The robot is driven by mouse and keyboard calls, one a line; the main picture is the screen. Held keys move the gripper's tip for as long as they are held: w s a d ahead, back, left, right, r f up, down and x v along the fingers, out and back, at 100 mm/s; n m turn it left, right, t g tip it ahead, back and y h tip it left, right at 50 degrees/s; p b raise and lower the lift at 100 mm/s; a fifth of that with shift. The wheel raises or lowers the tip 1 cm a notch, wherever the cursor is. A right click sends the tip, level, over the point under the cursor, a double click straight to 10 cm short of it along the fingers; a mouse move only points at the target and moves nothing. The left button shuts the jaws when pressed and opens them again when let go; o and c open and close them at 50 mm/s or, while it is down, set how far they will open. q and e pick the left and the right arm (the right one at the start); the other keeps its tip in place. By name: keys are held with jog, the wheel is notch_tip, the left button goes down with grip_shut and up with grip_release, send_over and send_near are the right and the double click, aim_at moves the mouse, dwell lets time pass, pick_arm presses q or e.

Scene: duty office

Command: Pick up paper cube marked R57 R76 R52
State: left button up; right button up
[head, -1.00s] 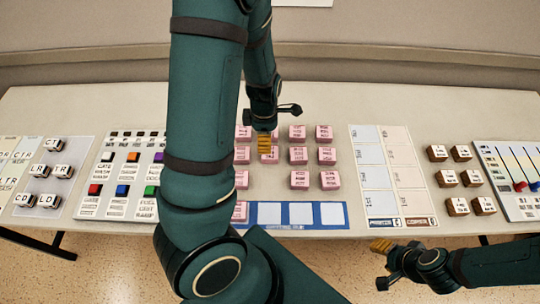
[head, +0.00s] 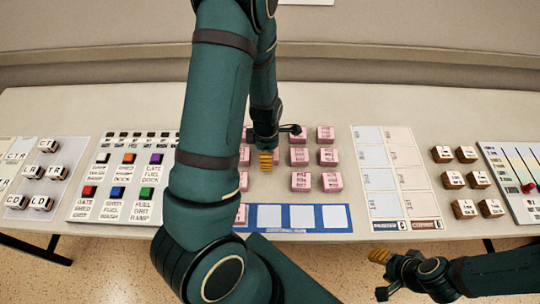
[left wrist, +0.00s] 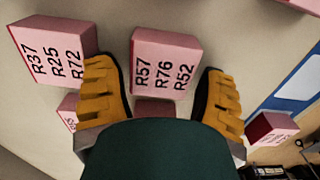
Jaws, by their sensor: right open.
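The pink paper cube marked R57 R76 R52 (left wrist: 168,58) shows in the left wrist view, print facing me, just beyond and between the two yellow fingertips. My left gripper (left wrist: 163,85) is open, one finger near each side of the cube, and holds nothing. In the head view my left gripper (head: 265,160) points down among the pink cubes, and I cannot make out the marked cube there. My right gripper (head: 381,252) is open and empty off the table's front edge.
A pink cube marked R37 R25 R72 (left wrist: 58,50) sits close to the left finger. More pink cubes (head: 329,157) stand in rows to the right. A blue strip with white squares (head: 334,217) lies in front. Brown cubes (head: 466,154) stand farther right.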

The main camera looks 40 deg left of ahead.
pick_arm(q)
jog(key=c, duration=0.8)
jog(key=shift+c, duration=0.2)
